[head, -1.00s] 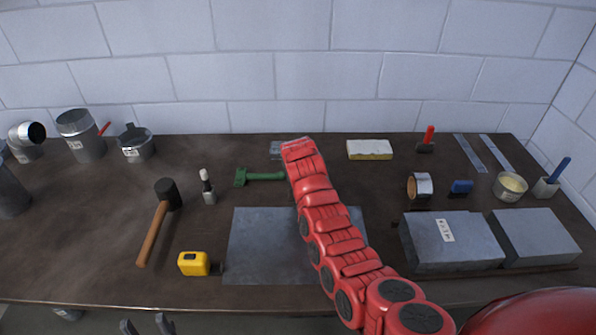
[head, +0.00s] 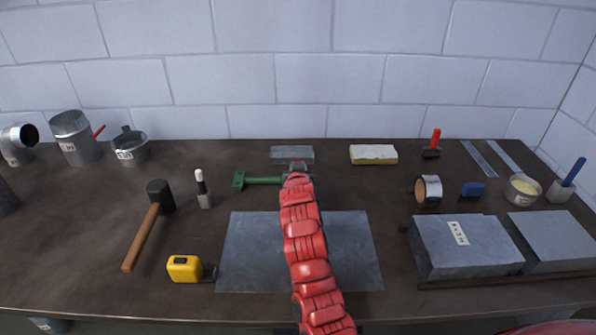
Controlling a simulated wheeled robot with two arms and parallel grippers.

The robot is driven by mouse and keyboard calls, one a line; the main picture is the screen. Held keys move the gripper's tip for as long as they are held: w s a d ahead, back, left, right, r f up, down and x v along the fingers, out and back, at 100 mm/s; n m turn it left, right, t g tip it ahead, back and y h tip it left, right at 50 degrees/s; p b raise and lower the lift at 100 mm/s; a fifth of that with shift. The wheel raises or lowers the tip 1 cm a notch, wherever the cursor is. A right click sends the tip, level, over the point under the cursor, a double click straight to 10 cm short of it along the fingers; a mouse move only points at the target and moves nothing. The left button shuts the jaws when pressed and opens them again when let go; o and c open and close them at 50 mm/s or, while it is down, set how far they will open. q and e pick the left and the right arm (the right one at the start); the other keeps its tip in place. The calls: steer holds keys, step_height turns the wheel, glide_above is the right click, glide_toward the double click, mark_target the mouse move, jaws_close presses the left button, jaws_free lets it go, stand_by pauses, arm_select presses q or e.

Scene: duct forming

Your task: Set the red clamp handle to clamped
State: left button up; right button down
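Two red parts show in the head view. A red upright handle (head: 435,138) rises from a small dark base at the back right of the bench. A thin red lever (head: 99,131) sticks out tilted beside a grey metal cylinder (head: 75,138) at the back left. I cannot tell for sure which one is the clamp handle. My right arm reaches in from the bottom. Its gripper (head: 298,168) is at the middle back, beside the green-handled tool (head: 258,181) and far from both red parts. Its fingers are too small to read. My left gripper is not in view.
A flat metal sheet (head: 250,250) lies under my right arm. Grey blocks (head: 465,245), a tape roll (head: 428,190) and a sponge (head: 373,154) are right. A brick wall closes the back.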

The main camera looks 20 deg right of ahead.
steer(key=shift+r, duration=0.1)
steer(key=c, duration=1.2)
jaws_free()
steer(key=o, duration=0.4)
steer(key=shift+w, duration=0.1)
steer(key=shift+o, duration=0.2)
steer(key=b+v, duration=0.2)
steer(key=v, duration=1.5)
steer(key=shift+s, duration=0.3)
